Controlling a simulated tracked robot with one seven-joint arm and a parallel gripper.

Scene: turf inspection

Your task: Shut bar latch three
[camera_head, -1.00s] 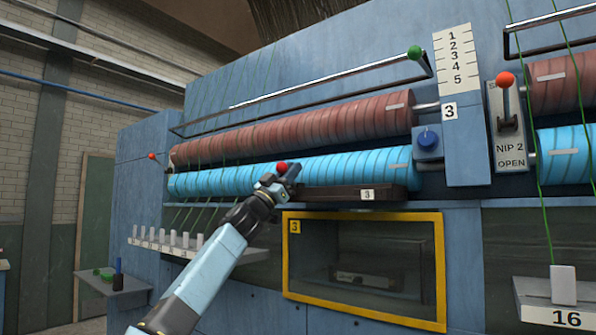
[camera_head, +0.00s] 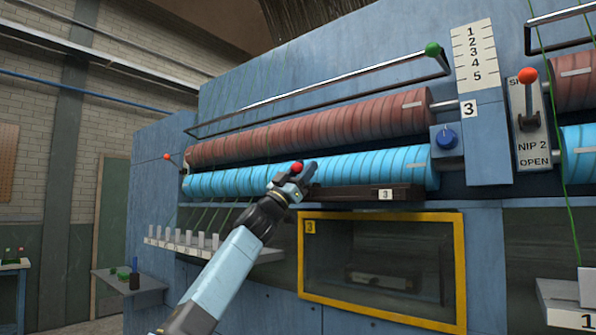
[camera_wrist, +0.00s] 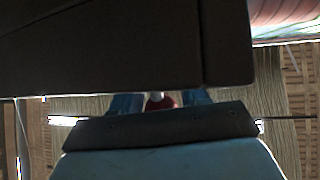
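A dark bar (camera_head: 350,193) with a small label "3" lies just under the blue roller, above the yellow-framed window. A red knob (camera_head: 297,167) shows at its left end. My gripper (camera_head: 298,177) is at this knob, my arm reaching up from below. In the wrist view the red knob (camera_wrist: 161,102) shows between my two blue fingers and nearly fills the gap. A pale stem shows above it. I cannot tell whether the fingers touch the knob. A dark body (camera_wrist: 110,50), probably the bar, fills the upper part of that view close to my fingers.
A blue ribbed roller (camera_head: 370,172) and a brown one (camera_head: 330,130) are above the bar. A rail with a green knob (camera_head: 432,49), a blue knob (camera_head: 446,138) and a red-topped lever (camera_head: 527,76) stand right. A shelf with white blocks (camera_head: 215,250) is left of my arm.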

